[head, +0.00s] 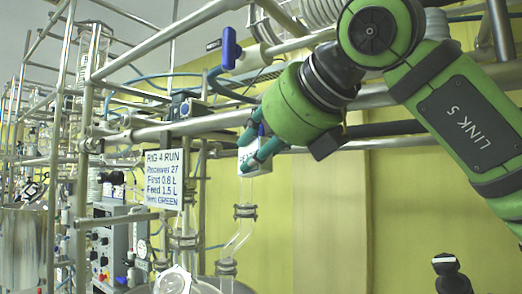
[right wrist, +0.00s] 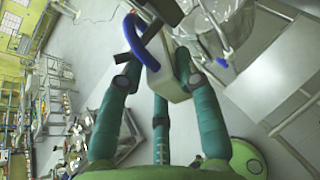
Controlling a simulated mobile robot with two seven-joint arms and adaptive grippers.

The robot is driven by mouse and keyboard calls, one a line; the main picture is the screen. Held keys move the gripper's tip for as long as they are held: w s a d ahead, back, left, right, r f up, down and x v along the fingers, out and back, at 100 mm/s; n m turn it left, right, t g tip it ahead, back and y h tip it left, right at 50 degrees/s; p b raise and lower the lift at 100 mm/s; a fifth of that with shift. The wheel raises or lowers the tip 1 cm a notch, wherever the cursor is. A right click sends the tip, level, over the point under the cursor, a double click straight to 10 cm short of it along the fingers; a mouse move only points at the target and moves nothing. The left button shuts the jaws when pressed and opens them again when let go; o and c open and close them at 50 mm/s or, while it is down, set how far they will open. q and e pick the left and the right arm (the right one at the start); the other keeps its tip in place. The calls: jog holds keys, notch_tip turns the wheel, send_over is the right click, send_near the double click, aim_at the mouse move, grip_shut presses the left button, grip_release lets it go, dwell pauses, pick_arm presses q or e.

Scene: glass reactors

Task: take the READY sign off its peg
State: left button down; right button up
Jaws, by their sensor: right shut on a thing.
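My right gripper (head: 257,150) comes in from the upper right in the head view, its teal fingers pointing down and left. My left gripper does not show.
A blue-handled valve (head: 230,47) sits on the pipes above the gripper. A white notice board (head: 164,178) hangs to the left. Clear glass tubing (head: 241,235) with clamps runs just below the sign. Metal pipe frames fill the left; the yellow wall (head: 330,215) behind is plain.

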jog(key=shift+s+a+r+t, duration=0.1)
jog(key=shift+s+r+t, duration=0.2)
jog(key=shift+r, duration=0.4)
jog(key=shift+s+a+f, duration=0.1)
jog(key=shift+s+a, duration=0.55)
jog(key=shift+s, duration=0.1)
jog(key=shift+s+b, duration=0.1)
jog(key=shift+b, duration=0.2)
jog(key=shift+s+a+f, duration=0.15)
jog(key=shift+s+a, duration=0.4)
jog(key=shift+s, duration=0.05)
jog(key=shift+s+a, duration=0.2)
jog(key=shift+s, duration=0.05)
jog(key=s+a+f+b, duration=0.5)
jog(key=s+a+b, duration=0.1)
jog(key=s, duration=0.2)
